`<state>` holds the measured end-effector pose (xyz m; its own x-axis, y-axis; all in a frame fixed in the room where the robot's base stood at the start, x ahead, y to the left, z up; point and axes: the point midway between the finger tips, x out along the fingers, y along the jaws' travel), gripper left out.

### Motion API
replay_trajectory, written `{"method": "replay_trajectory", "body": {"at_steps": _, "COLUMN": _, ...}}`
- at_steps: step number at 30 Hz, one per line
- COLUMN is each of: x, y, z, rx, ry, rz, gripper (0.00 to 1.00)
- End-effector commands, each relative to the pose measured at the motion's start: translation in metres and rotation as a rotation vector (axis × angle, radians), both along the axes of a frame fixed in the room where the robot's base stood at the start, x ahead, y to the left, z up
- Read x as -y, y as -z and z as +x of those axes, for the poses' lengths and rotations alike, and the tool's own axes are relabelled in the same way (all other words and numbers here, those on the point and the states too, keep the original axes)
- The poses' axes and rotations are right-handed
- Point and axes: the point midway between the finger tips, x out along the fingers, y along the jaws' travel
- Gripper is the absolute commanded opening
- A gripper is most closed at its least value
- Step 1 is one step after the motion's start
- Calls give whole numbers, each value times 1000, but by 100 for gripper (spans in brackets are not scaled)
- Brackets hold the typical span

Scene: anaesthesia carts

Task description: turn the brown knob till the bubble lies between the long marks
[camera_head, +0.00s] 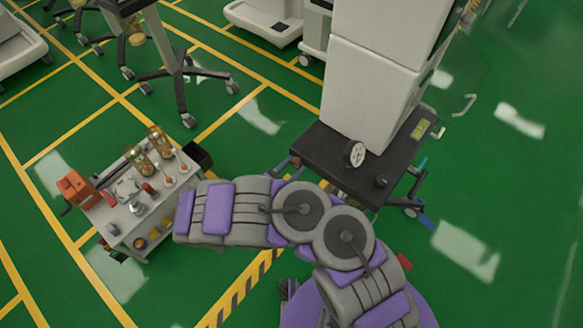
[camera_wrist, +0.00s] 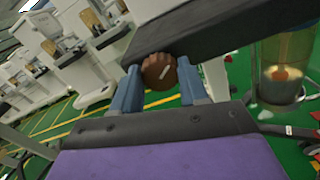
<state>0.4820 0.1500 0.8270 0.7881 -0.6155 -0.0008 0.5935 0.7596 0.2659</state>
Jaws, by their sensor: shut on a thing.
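In the wrist view the brown knob (camera_wrist: 158,71) is round and ribbed, with a pale line on its face. It sits at the underside edge of a dark slab (camera_wrist: 215,28). My gripper (camera_wrist: 160,74) is shut on the knob, one blue-grey finger on each side. In the head view a black cart base (camera_head: 322,150) carries a tall pale cabinet. A small yellow-green piece (camera_head: 420,128) on it may be the level's vial; its bubble and marks are too small to make out.
A clear cylinder (camera_wrist: 285,85) with an orange part stands right of my gripper in the wrist view. A side trolley (camera_head: 128,232) with bottles and an orange device stands left in the head view. A white dial (camera_head: 354,154) stands on the black base. Green floor is free at right.

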Motion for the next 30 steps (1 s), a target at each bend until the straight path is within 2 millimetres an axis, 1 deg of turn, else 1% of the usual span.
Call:
{"method": "replay_trajectory", "body": {"at_steps": 11, "x": -2, "y": 0, "z": 0, "rx": 10, "ry": -6, "rz": 12, "gripper": 13}}
{"method": "replay_trajectory", "body": {"at_steps": 12, "x": -2, "y": 0, "z": 0, "rx": 10, "ry": -6, "rz": 12, "gripper": 47}}
{"method": "replay_trajectory", "body": {"at_steps": 18, "x": -1, "y": 0, "z": 0, "rx": 10, "ry": -3, "rz": 12, "gripper": 66}}
{"method": "replay_trajectory", "body": {"at_steps": 19, "x": -1, "y": 0, "z": 0, "rx": 10, "ry": -3, "rz": 12, "gripper": 69}}
{"method": "replay_trajectory", "body": {"at_steps": 26, "x": 1, "y": -1, "z": -1, "rx": 10, "ry": -2, "rz": 14, "gripper": 69}}
{"method": "replay_trajectory", "body": {"at_steps": 30, "x": -4, "y": -1, "z": -7, "rx": 10, "ry": -3, "rz": 14, "gripper": 69}}
